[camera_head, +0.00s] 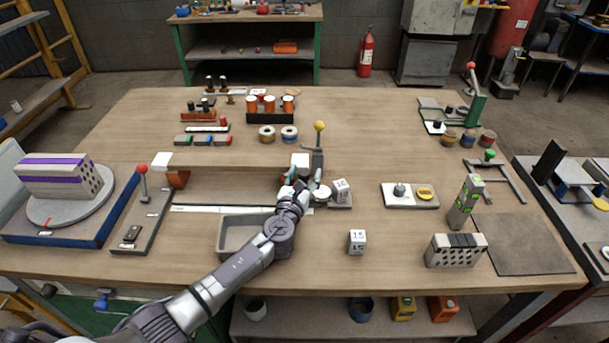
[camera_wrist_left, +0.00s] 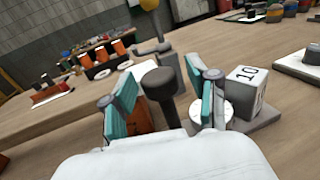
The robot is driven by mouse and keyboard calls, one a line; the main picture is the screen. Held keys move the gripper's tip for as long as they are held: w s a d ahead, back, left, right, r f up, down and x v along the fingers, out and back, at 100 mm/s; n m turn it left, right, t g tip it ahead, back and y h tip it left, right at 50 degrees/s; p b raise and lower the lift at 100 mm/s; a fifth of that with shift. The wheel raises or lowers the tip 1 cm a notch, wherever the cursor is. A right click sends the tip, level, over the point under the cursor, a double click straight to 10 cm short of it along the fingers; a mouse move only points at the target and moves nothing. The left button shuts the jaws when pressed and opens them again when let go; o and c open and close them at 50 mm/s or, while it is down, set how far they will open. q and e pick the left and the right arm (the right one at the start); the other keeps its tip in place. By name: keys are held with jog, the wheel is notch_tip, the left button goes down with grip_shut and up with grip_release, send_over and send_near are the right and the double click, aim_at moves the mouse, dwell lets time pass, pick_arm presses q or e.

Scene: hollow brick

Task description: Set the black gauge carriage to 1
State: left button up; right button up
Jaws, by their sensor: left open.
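A black knob on a dark stem (camera_wrist_left: 160,85) stands between the fingers of my left gripper (camera_wrist_left: 163,108) in the left wrist view; I take it for the gauge carriage, though its base is hidden. The teal finger pads are apart, one on each side of it, and I see no grip on it. In the head view my left gripper (camera_head: 300,188) is at the right end of a long pale scale strip (camera_head: 225,209) and hides the knob. The scale's numbers are too small to read. My right gripper is not in view.
A cube marked 10 (camera_head: 340,190) on a grey base is close right of the gripper. A yellow-ball lever (camera_head: 319,127) stands just behind. A wooden beam (camera_head: 230,160) lies behind the scale, a grey tray (camera_head: 245,237) in front. A cube marked 15 (camera_head: 357,242) stands nearer.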

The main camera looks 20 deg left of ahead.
pick_arm(q)
jog(key=shift+c, duration=0.2)
jog(key=c, duration=0.5)
grip_shut()
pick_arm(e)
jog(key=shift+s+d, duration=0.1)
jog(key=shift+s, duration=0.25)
pick_arm(q)
jog(key=shift+s+a, duration=0.1)
jog(key=shift+a, duration=0.05)
